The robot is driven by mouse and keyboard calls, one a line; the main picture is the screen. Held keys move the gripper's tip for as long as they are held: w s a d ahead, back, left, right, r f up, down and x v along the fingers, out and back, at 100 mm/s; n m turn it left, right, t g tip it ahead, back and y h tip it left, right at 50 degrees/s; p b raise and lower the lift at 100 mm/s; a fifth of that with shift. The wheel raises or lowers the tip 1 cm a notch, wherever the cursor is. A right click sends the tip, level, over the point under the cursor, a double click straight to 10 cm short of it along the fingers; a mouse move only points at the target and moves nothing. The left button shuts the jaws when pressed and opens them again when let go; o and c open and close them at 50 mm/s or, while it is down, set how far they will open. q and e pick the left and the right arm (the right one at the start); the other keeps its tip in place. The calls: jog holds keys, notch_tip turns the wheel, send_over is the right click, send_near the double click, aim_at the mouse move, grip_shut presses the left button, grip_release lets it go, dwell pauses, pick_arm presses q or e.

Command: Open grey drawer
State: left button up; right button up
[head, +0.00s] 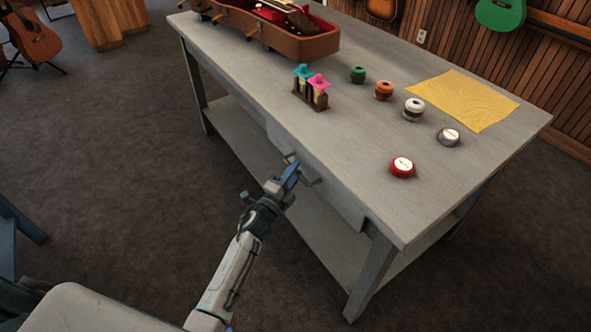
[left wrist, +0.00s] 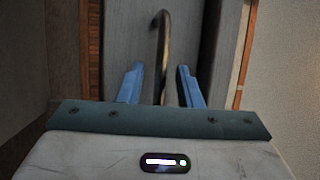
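The grey drawer (head: 341,202) is set in the long side of the grey table and looks closed. Its curved metal handle (head: 312,181) shows partly behind my left gripper (head: 290,172). In the left wrist view, the handle (left wrist: 162,48) stands between the two blue fingers of the gripper (left wrist: 160,84), with a gap on either side. The gripper is open around the handle and does not grip it. The drawer front (left wrist: 128,35) fills the middle of that view. My right gripper is not in view.
The grey table (head: 372,130) holds an open ukulele case (head: 300,45), a small rack (head: 310,92) with colourful items, several round tins or spools and a yellow cloth (head: 463,99). A lower shelf (head: 240,135) runs underneath. The floor in front of the drawer is clear.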

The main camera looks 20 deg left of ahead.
pick_arm(q)
jog(key=shift+w+d, duration=0.15)
jog(key=shift+w, duration=0.35)
jog(key=shift+c, duration=0.2)
grip_shut()
jog(key=shift+s, duration=0.1)
